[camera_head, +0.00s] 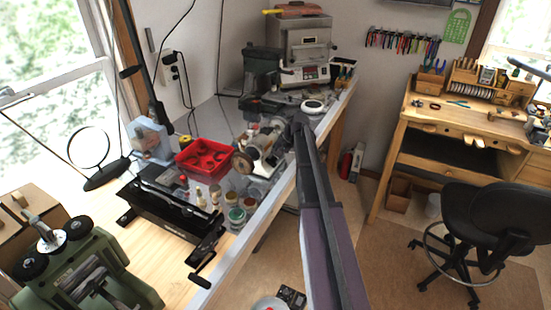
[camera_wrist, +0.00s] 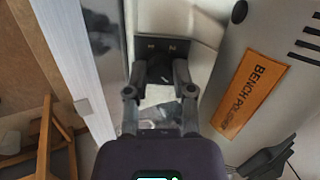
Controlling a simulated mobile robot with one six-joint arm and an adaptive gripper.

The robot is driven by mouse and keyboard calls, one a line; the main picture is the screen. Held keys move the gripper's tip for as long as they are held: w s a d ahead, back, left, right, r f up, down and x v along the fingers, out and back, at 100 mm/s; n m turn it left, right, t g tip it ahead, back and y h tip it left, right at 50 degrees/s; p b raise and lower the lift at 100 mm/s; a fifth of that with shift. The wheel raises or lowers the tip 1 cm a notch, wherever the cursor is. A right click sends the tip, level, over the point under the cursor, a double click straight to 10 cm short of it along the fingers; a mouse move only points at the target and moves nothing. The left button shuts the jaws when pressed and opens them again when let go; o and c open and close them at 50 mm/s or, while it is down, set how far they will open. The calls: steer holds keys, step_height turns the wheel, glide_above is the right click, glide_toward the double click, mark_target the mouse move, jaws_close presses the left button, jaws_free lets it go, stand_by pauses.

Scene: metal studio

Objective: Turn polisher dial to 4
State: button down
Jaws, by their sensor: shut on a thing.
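The polisher is a pale grey machine with a round buffing wheel on the bench in the head view (camera_head: 262,147). In the wrist view its pale grey housing (camera_wrist: 222,85) fills the right side, with an orange BENCH POLISHER label (camera_wrist: 250,88). My gripper (camera_wrist: 160,72) is at a dark grey panel (camera_wrist: 178,46) on the polisher, with small pale marks above the fingertips. The fingers are closed in on something small there, likely the dial, which they mostly hide. I cannot read its setting. In the head view my gripper (camera_head: 300,122) is right of the polisher.
A red tray (camera_head: 203,157) and several small jars (camera_head: 236,215) stand left of and in front of the polisher. A kiln-like box (camera_head: 304,50) stands behind. The bench's pale front edge (camera_head: 262,212) runs beside my arm. A black stool (camera_head: 490,215) stands at right.

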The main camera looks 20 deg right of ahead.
steer(key=shift+d+m, duration=0.1)
steer(key=shift+m, duration=1.6)
steer(key=shift+c, duration=2.3)
jaws_free()
steer(key=shift+w, duration=0.1)
steer(key=shift+n, duration=0.4)
